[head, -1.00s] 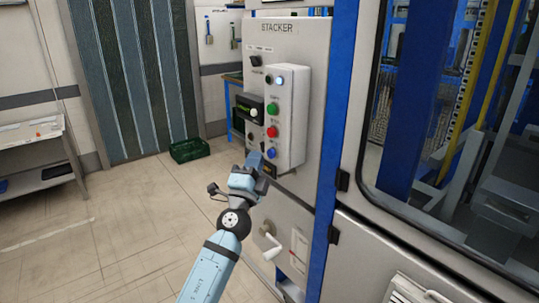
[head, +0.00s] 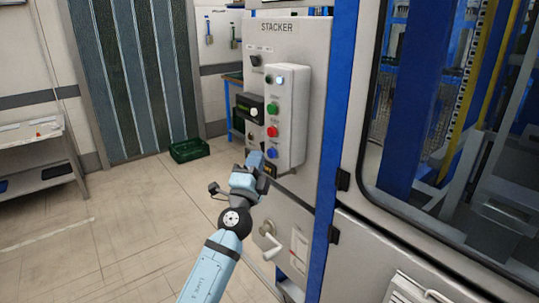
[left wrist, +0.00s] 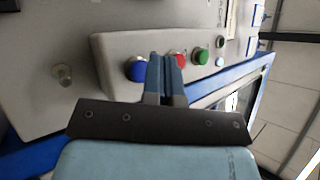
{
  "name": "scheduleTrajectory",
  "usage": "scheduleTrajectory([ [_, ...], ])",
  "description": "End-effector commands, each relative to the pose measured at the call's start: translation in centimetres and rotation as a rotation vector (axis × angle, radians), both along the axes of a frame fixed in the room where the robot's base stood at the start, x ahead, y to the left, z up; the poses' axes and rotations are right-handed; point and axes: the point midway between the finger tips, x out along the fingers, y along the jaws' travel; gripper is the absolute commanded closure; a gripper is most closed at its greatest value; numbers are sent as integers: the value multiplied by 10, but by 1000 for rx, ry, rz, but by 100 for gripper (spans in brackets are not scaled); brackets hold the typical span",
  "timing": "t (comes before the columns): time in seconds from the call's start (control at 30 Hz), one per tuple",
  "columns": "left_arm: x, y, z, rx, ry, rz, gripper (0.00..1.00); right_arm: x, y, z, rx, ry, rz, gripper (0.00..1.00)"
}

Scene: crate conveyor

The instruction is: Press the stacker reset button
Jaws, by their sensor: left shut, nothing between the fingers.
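The stacker control box (head: 291,108) is a light grey box on the cabinet panel under the word STACKER. From top to bottom it carries a white button (head: 280,80), a green button (head: 275,113), a red button (head: 273,131) and a blue button (head: 272,153). My left gripper (head: 256,160) is shut and empty, close to the box's lower left side by the blue button. In the left wrist view the shut fingers (left wrist: 167,72) lie between the blue button (left wrist: 138,70) and the red button (left wrist: 178,58). I cannot tell whether they touch anything. My right gripper is out of view.
A display with a green readout (head: 249,108) sits left of the box. A white handle (head: 270,244) juts out below. A blue frame post and a glazed machine enclosure stand right. A green crate (head: 188,150) lies on the floor; the floor at left is open.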

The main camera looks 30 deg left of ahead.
Motion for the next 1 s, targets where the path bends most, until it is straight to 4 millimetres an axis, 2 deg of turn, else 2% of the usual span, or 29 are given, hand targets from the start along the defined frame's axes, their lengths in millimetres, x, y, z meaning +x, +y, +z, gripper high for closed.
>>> scheduleTrajectory([
  [1.0, 11, -4, -1, -2, 0, -1, 100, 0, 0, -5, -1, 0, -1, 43],
])
